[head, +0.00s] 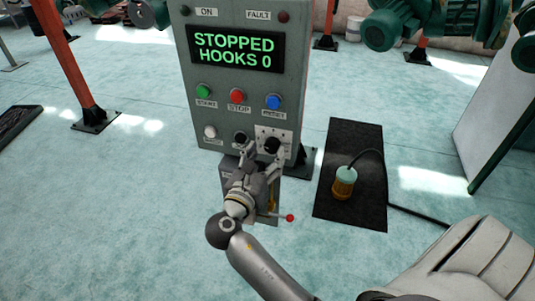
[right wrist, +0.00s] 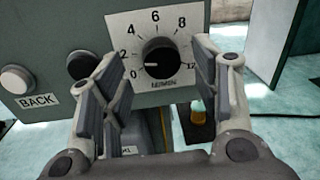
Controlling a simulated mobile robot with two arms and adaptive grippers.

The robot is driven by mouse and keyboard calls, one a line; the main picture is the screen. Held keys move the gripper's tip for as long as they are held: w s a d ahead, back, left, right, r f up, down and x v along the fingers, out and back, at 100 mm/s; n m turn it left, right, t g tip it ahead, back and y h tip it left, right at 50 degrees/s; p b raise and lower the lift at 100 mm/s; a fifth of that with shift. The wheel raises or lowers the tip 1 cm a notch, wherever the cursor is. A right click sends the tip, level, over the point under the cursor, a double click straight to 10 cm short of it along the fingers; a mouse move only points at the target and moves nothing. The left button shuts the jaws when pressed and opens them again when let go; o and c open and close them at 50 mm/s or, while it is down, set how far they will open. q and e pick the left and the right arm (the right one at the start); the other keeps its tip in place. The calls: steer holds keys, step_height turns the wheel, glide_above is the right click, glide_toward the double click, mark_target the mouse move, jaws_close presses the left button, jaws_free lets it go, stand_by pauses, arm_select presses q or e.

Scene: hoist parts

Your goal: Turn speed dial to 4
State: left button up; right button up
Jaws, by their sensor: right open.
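The speed dial (right wrist: 160,58) is a black round knob on a white scale plate (right wrist: 180,25) numbered from 0 up to about 12. Its white mark points left, at the low end between 0 and 2. In the head view the dial (head: 272,146) is low on the right of the grey control panel (head: 235,60). My right gripper (head: 261,155) is open in front of the panel's lower part. In the right wrist view its fingers (right wrist: 158,78) stand left and right of the dial, apart from it, with nothing between them. My left gripper is out of view.
A black knob (right wrist: 82,65) and a white BACK button (right wrist: 17,79) sit left of the dial. Green, red and blue buttons are above. The display (head: 236,49) reads STOPPED, HOOKS 0.

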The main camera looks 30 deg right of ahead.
mark_target(272, 146)
steer(key=shift+x, duration=1.25)
steer(key=c, duration=1)
steer(key=shift+s, duration=0.1)
steer(key=shift+c, duration=0.2)
steer(key=m, duration=0.3)
steer(key=shift+m, duration=0.3)
steer(key=shift+m+y+b, duration=0.3)
steer(key=shift+m+y, duration=0.1)
steer(key=shift+m, duration=1.5)
